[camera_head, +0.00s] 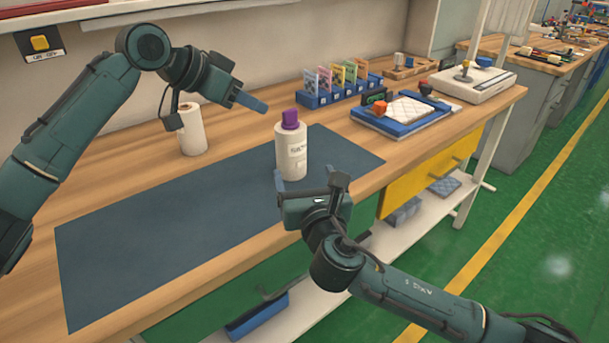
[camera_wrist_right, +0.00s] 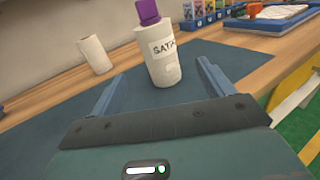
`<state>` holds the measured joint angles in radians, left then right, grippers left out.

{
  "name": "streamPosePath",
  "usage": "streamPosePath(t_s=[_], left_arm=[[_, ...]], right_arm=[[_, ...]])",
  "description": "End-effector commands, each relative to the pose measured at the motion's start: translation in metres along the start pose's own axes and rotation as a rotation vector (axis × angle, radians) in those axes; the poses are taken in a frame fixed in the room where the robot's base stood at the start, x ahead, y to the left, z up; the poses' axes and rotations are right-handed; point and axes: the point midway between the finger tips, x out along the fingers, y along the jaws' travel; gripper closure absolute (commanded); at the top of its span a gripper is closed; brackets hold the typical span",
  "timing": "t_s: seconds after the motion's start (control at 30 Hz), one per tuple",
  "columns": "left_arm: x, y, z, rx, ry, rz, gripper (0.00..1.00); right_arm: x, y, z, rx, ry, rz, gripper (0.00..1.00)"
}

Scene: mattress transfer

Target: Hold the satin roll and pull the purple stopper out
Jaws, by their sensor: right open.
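The white satin roll (camera_head: 291,157) stands upright on the dark blue mat (camera_head: 160,235), its label partly readable. The purple stopper (camera_head: 290,119) sits in its top. In the right wrist view the roll (camera_wrist_right: 160,62) and stopper (camera_wrist_right: 147,11) show ahead, the stopper cut by the top edge. My right gripper (camera_head: 309,184) is open and empty, in front of the roll; its fingertips (camera_wrist_right: 155,78) show on either side of the roll in the wrist view. My left gripper (camera_head: 252,103) is up and left of the stopper, apart from it; its finger gap is not clear.
A plain white roll (camera_head: 192,131) stands behind the mat. A blue rack with coloured cards (camera_head: 338,88), a blue tray (camera_head: 405,113) and a white device (camera_head: 467,82) stand to the right. Most of the mat is clear.

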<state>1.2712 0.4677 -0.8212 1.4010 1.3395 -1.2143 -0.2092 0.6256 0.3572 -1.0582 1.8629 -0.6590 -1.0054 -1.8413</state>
Motion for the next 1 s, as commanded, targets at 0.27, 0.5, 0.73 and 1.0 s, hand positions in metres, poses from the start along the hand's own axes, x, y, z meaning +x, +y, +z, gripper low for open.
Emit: streamPosePath(t_s=[0.27, 0.5, 0.73, 1.0], left_arm=[[0.0, 0.0, 0.0, 0.0, 0.0, 0.0, 0.64], [0.0, 0.0, 0.0, 0.0, 0.0, 0.0, 0.64], [0.0, 0.0, 0.0, 0.0, 0.0, 0.0, 0.64], [0.0, 0.0, 0.0, 0.0, 0.0, 0.0, 0.64]], right_arm=[[0.026, 0.001, 0.001, -0.047, -0.006, 0.0, 0.2], [0.074, 0.001, 0.002, -0.044, -0.006, 0.0, 0.2], [0.111, 0.001, 0.002, -0.043, -0.005, 0.0, 0.2], [0.131, 0.001, 0.001, -0.043, -0.004, 0.001, 0.2]])
